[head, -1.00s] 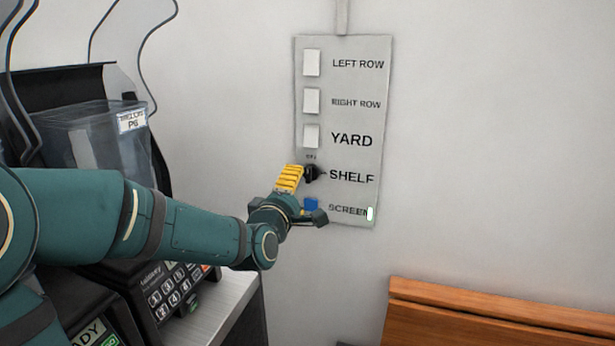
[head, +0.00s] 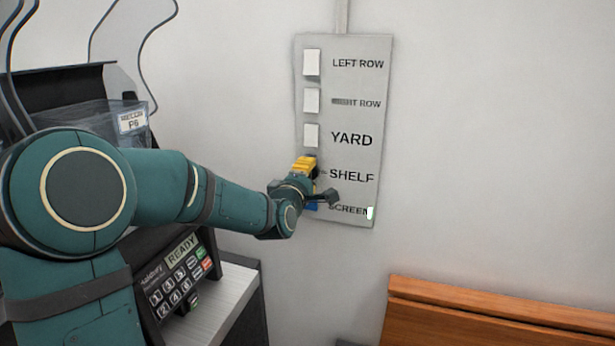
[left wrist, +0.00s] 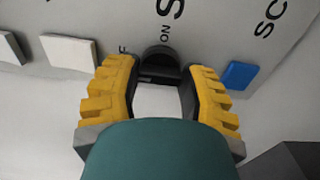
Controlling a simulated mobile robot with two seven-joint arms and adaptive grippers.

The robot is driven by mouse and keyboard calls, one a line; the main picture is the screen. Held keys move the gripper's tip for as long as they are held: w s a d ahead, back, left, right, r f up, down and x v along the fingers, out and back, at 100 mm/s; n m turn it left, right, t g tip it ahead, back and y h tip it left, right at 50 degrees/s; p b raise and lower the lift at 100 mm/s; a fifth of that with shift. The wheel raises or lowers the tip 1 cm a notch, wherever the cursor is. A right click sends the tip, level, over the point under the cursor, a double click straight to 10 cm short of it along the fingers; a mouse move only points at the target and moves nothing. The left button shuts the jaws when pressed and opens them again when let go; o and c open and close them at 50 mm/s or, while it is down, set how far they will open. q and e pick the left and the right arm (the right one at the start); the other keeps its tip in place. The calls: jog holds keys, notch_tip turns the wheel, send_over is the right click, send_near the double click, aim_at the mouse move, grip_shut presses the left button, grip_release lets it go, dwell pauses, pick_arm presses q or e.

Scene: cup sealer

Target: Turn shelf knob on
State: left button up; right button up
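The shelf knob (left wrist: 158,60) is black and round-ended. In the left wrist view it sits between my left gripper's (left wrist: 162,72) two yellow-padded fingers, near their tips. The fingers are apart, with a gap visible on each side of the knob. "ON" and the end of an "OFF" label show beside it. In the head view my left gripper (head: 309,176) is at the wall panel (head: 350,95), left of the word SHELF, and hides most of the knob. The knob's exact setting is hard to tell. My right gripper is not in view.
White switches for LEFT ROW (head: 312,62), RIGHT ROW (head: 312,100) and YARD (head: 311,135) are above the knob. A blue switch (left wrist: 240,75) for SCREEN is close below. A machine with a keypad (head: 180,280) stands at left; a wooden piece (head: 490,318) at lower right.

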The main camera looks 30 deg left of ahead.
pick_arm(q)
jog(key=c, duration=0.4)
jog(key=shift+r+m+b, duration=0.1)
jog(key=shift+m+b, duration=2.75)
jog(key=shift+m, duration=6.05)
